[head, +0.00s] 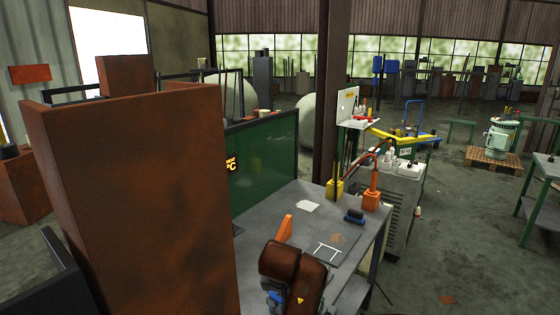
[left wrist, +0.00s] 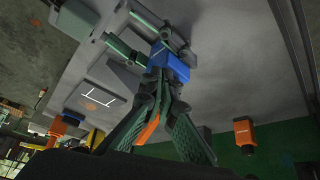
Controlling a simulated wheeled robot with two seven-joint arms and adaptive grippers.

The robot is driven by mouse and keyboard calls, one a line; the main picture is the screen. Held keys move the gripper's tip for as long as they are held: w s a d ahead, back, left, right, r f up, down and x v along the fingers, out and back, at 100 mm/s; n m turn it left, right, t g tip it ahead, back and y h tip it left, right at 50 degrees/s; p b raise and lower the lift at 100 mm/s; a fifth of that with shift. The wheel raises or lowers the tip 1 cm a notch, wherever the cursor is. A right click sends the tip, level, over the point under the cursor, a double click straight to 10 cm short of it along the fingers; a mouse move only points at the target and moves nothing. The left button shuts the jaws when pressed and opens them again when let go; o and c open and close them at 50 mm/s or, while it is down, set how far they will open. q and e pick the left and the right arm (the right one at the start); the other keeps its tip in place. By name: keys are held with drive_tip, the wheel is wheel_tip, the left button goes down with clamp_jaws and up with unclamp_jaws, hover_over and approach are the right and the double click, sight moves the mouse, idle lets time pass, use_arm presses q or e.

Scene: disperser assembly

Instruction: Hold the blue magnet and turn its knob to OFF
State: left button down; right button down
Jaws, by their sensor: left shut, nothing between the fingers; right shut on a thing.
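The blue magnet (left wrist: 176,66) is a small blue block in the left wrist view, held above the grey table. My right gripper (left wrist: 163,47) is shut on it, reaching in from the top of that view. In the head view my right gripper (head: 274,294) is at the bottom, mostly hidden by my brown arm link, with a little blue showing. My left gripper (left wrist: 157,82) is shut with nothing between its fingers; its tips are close to the magnet's near side. I cannot tell whether they touch it. The knob and its marking cannot be made out.
On the grey table (head: 312,194) are a dark plate with white lines (head: 333,249), an orange upright piece (head: 286,229), a dark blue block (head: 354,216), a yellow holder (head: 334,189) and an orange holder (head: 371,200). A green panel (head: 263,160) stands behind.

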use_arm(q)
wheel_tip(320, 180, up, 6)
idle(0.5)
drive_tip(key=shift+w+a+f, duration=0.1)
drive_tip(key=shift+a+f, duration=0.4)
drive_tip(key=shift+f, duration=0.5)
drive_tip(key=shift+w+a+f, duration=0.1)
drive_tip(key=shift+a+f, duration=0.35)
drive_tip(key=shift+f, duration=0.55)
drive_tip(key=shift+w+a+f, duration=0.1)
drive_tip(key=shift+a+f, duration=0.4)
drive_tip(key=shift+f, duration=0.5)
drive_tip(key=shift+w+d, duration=0.1)
drive_tip(key=shift+w, duration=0.1)
drive_tip(key=shift+s+d, duration=0.1)
drive_tip(key=shift+d, duration=0.15)
drive_tip(key=shift+s+d, duration=0.1)
drive_tip(key=shift+d, duration=0.4)
